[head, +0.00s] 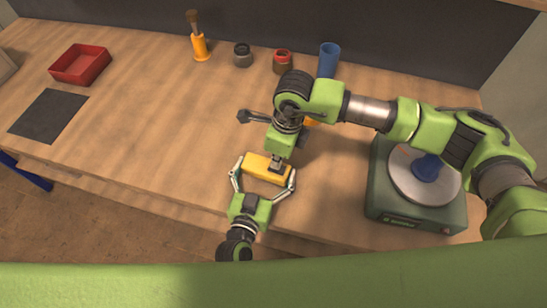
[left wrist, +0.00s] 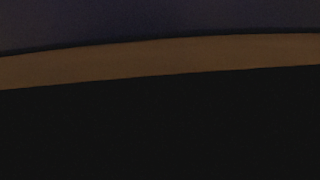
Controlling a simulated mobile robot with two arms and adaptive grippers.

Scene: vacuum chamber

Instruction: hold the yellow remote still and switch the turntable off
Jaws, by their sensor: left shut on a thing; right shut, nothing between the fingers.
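The yellow remote (head: 262,172) is near the front edge of the table in the head view. My left gripper (head: 264,180) reaches up from the bottom and is shut on the remote, with one finger at each end. My right gripper (head: 276,164) comes in from the right and points down, its shut fingertips at the remote's top; contact and the buttons beneath cannot be made out. The turntable (head: 378,193) is a green box at the right with a grey disc and a blue object (head: 426,168) on it. Whether it spins cannot be told.
A red tray (head: 62,77) and a dark mat (head: 48,116) lie at the left. An orange holder (head: 200,47), a grey jar (head: 242,56), a red-brown jar (head: 283,64) and a blue cup (head: 329,58) stand at the back. The table's left middle is clear. The left wrist view is mostly dark.

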